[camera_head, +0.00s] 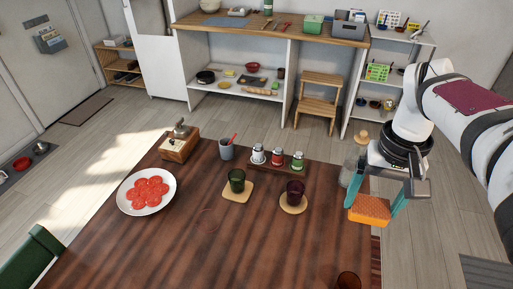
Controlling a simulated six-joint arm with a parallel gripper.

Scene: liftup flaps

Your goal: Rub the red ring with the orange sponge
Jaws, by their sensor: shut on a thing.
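A faint red ring (208,220) shows as a thin round mark on the dark wooden table (150,245), left of the table's middle. My gripper (374,203) is at the right, with its teal fingers shut on the orange sponge (369,211). The sponge hangs near the table's right edge, well to the right of the ring. I cannot tell exactly how high it is above the table.
A plate of red slices (147,191) lies left of the ring. A green glass (237,181) and a dark red glass (295,191) stand on coasters to its right. A shaker rack (284,168), grey mug (226,149) and wooden grinder (177,148) stand behind. The table front is mostly clear.

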